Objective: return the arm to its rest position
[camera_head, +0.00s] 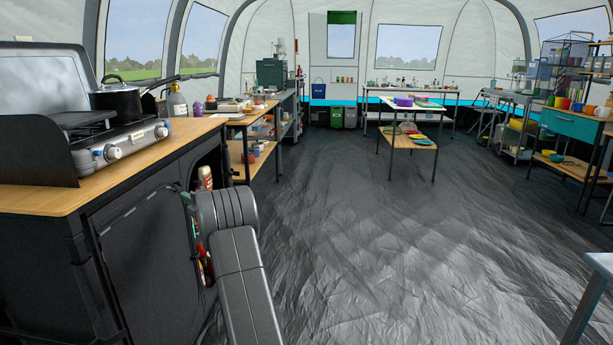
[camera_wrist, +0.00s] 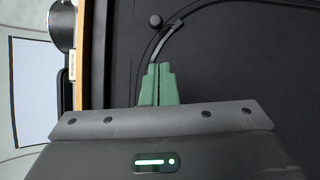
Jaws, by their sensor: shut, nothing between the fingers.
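My gripper (camera_wrist: 158,84) shows in the wrist view with its two green fingers pressed together, shut and empty. Beyond its fingertips is the dark fabric front (camera_wrist: 240,60) of the stove cabinet, with a curved zip line; I cannot tell how far off it is. In the head view my grey arm (camera_head: 245,285) stands bent at the bottom, just right of the cabinet.
The stove cabinet (camera_head: 150,181) with a cooker and a black pot (camera_head: 118,103) stands close on the left. A grey table corner (camera_head: 598,262) juts in at lower right. A metal-legged table (camera_head: 410,100) stands at the back. The dark floor (camera_head: 380,240) between is clear.

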